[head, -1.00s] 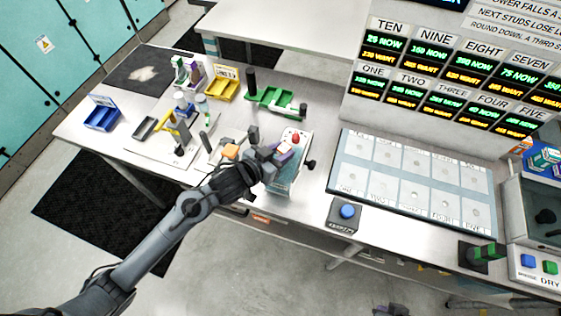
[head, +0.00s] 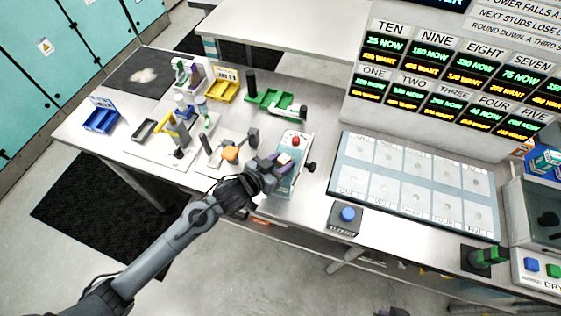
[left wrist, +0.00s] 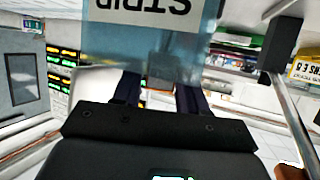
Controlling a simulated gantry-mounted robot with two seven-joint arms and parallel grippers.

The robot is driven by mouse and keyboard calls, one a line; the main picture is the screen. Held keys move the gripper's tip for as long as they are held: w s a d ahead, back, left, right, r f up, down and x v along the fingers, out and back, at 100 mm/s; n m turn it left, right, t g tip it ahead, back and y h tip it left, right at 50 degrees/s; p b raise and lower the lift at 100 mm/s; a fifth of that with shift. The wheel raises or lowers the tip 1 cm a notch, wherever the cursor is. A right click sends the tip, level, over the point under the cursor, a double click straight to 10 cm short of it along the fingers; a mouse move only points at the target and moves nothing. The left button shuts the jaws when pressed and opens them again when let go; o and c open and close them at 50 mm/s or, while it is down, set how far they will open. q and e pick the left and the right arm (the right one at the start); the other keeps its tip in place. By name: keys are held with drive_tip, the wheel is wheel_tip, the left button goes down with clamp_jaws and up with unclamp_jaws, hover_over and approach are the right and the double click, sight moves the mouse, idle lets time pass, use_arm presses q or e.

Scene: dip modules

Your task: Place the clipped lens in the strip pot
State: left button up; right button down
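The strip pot shows in the head view as a clear, pale blue box (head: 291,181) at the table's front edge. In the left wrist view its upside-down STRIP label (left wrist: 150,12) fills the top. My left gripper (head: 282,162) is at the pot's near left side, its fingertips over the box. A small pale piece (head: 285,158) shows at the fingertips; I cannot tell if it is the clipped lens. In the left wrist view the dark fingers (left wrist: 158,95) stand apart, with a pale patch between them that I cannot identify. Only a dark tip of my right gripper (head: 390,312) shows.
A red knob (head: 296,141) is at the pot's far end, with a black knob (head: 310,167) right of it. A stand with an orange part (head: 230,153) is left of my gripper. A blue button box (head: 347,215) and labelled mat (head: 415,175) lie right.

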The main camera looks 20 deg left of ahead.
use_arm(q)
drive_tip(key=shift+r, duration=0.1)
drive_tip(key=shift+r, duration=0.15)
drive_tip(key=v, duration=1.2)
drive_tip(key=s+a+f+n+g+y, duration=0.1)
drive_tip(key=s+f+g, duration=0.3)
drive_tip(key=s, duration=0.4)
drive_tip(key=s+a+f+g+y, duration=0.1)
drive_tip(key=s+f+g+y, duration=0.2)
drive_tip(key=s+f+g, duration=0.2)
drive_tip(key=s+f+p, duration=0.1)
drive_tip(key=s, duration=0.2)
drive_tip(key=shift+s+f+n, duration=0.2)
drive_tip(key=shift+f+n, duration=0.15)
drive_tip(key=shift+n, duration=0.05)
drive_tip(key=shift+a+r, duration=0.1)
wheel_tip(320, 180, up, 23)
drive_tip(key=p, duration=2.2)
drive_tip(key=shift+f, duration=0.25)
